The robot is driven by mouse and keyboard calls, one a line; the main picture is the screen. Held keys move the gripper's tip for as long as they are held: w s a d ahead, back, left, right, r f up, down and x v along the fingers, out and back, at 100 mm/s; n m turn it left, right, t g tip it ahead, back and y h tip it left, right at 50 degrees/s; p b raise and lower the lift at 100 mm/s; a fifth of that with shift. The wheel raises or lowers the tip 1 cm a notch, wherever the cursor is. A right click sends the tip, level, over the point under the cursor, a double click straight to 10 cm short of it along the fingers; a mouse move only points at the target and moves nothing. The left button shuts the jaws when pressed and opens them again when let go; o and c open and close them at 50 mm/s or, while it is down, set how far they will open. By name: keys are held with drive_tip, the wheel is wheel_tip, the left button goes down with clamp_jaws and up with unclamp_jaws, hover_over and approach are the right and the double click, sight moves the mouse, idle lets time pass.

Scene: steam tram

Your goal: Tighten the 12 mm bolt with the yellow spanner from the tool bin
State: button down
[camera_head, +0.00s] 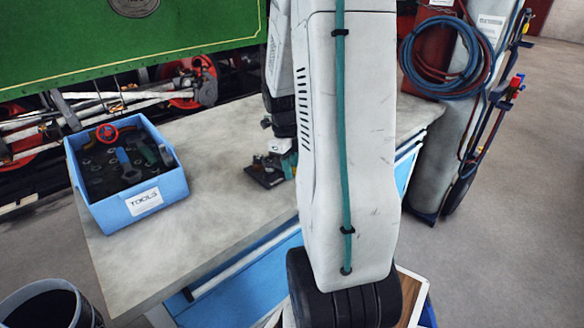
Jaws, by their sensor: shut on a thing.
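The blue tool bin (112,213), labelled TOOLS, stands on the left of the grey workbench (215,225). Several dark tools lie in it, with a blue-handled one, a green one and a red handwheel (107,133). I make out no yellow spanner in it or elsewhere. A dark plate with a green-teal fixture (264,172) sits mid-bench; the 12 mm bolt cannot be made out there. My wrist comes down just behind this fixture, largely covered by my white forearm. My gripper's fingertips, and anything between them, are hidden.
A dark bucket (48,305) stands at bottom left. The green tram side (120,45) and its red wheels lie behind the bench. A gas cylinder (468,110) with coiled hoses (440,62) stands at right. The bench between bin and fixture is clear.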

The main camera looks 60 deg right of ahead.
drive_tip(key=shift+r, duration=1.25)
idle(1.8)
drive_tip(key=shift+r, duration=1.4)
